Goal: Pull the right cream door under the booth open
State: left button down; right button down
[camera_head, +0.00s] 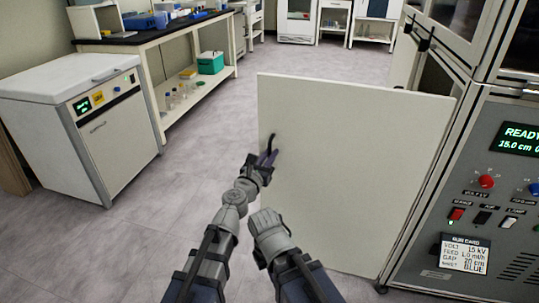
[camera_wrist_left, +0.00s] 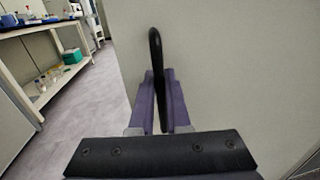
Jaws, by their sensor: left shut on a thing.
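The cream door (camera_head: 350,170) stands swung out from the grey booth cabinet (camera_head: 480,150), its broad face toward me in the head view. It also fills the right of the left wrist view (camera_wrist_left: 240,70). A black bar handle (camera_head: 272,141) is near the door's left, free edge. My left gripper (camera_head: 267,160) is shut on this handle, which rises between the two purple fingers in the left wrist view (camera_wrist_left: 156,55). My right gripper is not in view.
A white chest unit (camera_head: 75,120) stands at the left. Behind it is a bench (camera_head: 150,40) with a lower shelf holding bottles and a green box (camera_head: 210,62). Open grey floor (camera_head: 200,150) lies between these and the door.

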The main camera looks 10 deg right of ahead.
pick_arm(q)
jog(key=c, duration=1.2)
grip_release()
jog(key=shift+o, duration=0.2)
